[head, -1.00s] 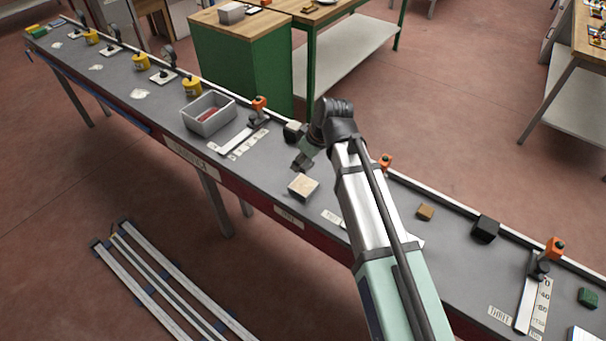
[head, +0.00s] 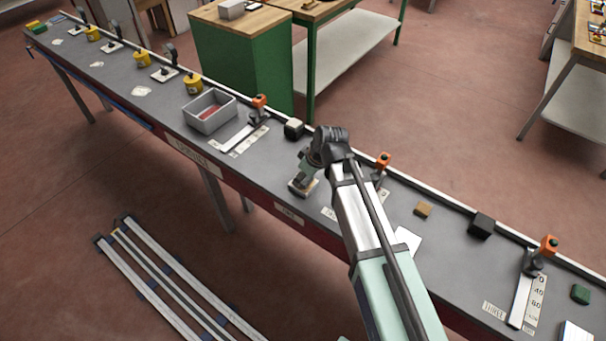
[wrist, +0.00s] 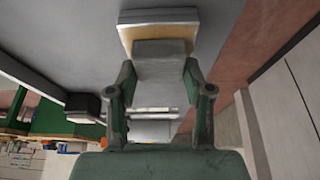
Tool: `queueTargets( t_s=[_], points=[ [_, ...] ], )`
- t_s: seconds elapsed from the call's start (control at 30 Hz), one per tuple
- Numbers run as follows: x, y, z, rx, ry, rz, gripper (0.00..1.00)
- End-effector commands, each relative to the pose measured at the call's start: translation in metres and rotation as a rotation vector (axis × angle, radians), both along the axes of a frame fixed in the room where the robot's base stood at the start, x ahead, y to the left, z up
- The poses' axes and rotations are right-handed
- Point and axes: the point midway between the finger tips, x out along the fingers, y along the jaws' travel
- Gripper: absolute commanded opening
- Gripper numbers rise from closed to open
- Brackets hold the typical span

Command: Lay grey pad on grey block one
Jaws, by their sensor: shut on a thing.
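My gripper (head: 302,180) is low over the bench, at the block with the pale tan top. In the wrist view its fingers (wrist: 160,76) are shut on the sides of a flat grey pad (wrist: 160,60). The block (wrist: 129,36) shows just beyond the pad, with a tan face and a grey side. The pad overlaps the tan face in that view; I cannot tell whether they touch. In the head view my gripper and wrist hide most of the block (head: 293,190) and the pad.
A grey bin (head: 210,112) with something red inside stands to the left. A black block with a pale top (head: 294,128) is behind my gripper.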

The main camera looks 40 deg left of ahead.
Motion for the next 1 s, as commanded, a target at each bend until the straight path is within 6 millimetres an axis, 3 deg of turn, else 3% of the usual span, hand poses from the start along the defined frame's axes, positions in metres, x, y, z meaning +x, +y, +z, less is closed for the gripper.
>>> queueTargets(
  t_s=[0.23, 0.27, 0.3, 0.77, 1.0],
  points=[
    [0.000, 0.000, -0.005, 0.000, 0.001, 0.000, 0.37],
    [0.000, 0.000, -0.003, 0.000, 0.000, 0.000, 0.61],
    [0.000, 0.000, -0.003, 0.000, 0.000, 0.000, 0.76],
    [0.000, -0.001, 0.002, 0.000, 0.000, 0.000, 0.76],
    [0.000, -0.013, 0.027, 0.002, -0.001, -0.002, 0.76]
  ],
)
